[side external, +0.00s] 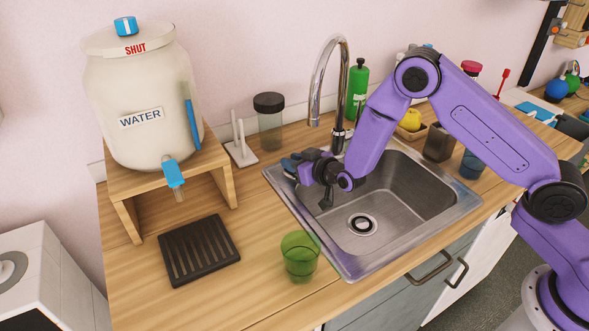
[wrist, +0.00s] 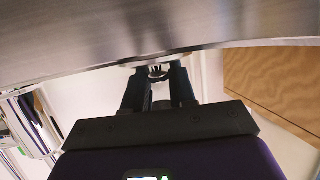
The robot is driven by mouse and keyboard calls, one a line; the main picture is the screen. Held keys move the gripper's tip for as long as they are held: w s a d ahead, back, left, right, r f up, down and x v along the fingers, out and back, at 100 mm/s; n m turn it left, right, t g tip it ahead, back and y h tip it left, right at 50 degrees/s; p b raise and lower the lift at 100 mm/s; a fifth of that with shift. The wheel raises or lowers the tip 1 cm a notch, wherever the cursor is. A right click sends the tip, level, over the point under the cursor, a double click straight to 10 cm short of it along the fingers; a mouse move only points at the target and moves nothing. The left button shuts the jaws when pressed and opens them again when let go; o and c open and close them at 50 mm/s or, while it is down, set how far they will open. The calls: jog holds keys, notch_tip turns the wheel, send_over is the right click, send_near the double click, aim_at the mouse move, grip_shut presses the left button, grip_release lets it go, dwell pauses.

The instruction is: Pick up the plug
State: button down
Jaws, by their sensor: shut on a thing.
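My gripper (side external: 290,163) is over the left rear rim of the sink (side external: 440,226) in the side view, lying roughly level and pointing left. In the wrist view its two dark fingers (wrist: 159,74) are closed in on a small dark and metallic piece, which looks like the plug (wrist: 158,71). Most of that piece is hidden by the fingers and is too small to make out well. The drain (side external: 363,224) in the sink floor shows a pale ring with a dark centre.
A green glass (side external: 300,262) stands left of the sink's front corner. The faucet (side external: 338,60) rises behind my gripper. A black rack (side external: 199,251) and a water jar (side external: 143,100) on a wooden stand (side external: 123,219) are at left. A dark-lidded jar (side external: 270,130) stands behind.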

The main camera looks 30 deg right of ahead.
jog(key=shift+s+f, duration=0.25)
jog(key=shift+f, duration=0.15)
jog(key=shift+r, duration=0.1)
